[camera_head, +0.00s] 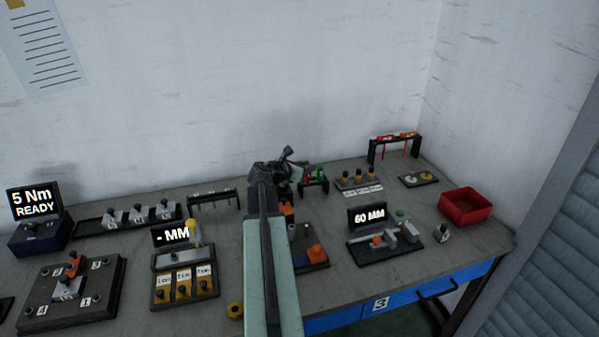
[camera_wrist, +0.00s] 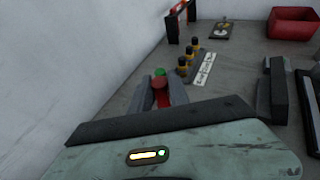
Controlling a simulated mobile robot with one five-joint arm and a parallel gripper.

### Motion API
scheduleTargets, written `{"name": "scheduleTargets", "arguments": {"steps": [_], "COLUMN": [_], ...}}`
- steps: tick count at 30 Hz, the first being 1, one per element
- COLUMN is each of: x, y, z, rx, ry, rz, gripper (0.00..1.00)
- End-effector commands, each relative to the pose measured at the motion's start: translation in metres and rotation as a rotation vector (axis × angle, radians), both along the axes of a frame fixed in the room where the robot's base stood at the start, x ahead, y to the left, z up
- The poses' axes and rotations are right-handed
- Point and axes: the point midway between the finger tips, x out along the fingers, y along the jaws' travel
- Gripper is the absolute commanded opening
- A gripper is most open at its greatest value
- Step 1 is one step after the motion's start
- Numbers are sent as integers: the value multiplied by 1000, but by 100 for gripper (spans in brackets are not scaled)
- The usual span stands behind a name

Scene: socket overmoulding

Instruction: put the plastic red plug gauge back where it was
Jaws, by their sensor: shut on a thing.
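In the wrist view the fingers of my gripper (camera_wrist: 165,98) are closed around the red plug gauge (camera_wrist: 162,87), whose rounded red top shows between them. A green-topped piece (camera_wrist: 159,72) stands just beyond it. In the head view my arm reaches to the back of the bench, and its wrist hides most of the gripper. A small dark stand (camera_head: 316,185) with a green-topped piece (camera_head: 320,172) and some red shows just right of the wrist. I cannot tell whether the held gauge touches the stand or how deep it sits.
A red bin (camera_head: 465,206) and a 60 MM gauge (camera_head: 386,238) stand right. The wall is close behind.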

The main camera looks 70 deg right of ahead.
Motion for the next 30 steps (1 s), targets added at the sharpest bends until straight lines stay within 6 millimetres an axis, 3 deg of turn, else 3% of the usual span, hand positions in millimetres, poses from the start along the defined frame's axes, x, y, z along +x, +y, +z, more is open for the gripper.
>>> {"name": "scheduleTargets", "arguments": {"steps": [1,6,11,14,20,26,27,29,30], "x": [4,8,9,10,3,3,2,2,1], "y": [-17,-36,-37,-49,-51,-51,-51,-51,-51], "z": [-2,-4,-4,-5,-44,-40,-40,-40,-40], "rx": [0,-1,-1,-1,-1,-1,0,0,0], "ry": [-1,1,0,1,1,1,0,0,1], "rz": [-1,2,5,4,-4,-5,-5,-6,-7], "gripper": [0,0,0,0,0,0,24,41,44]}}
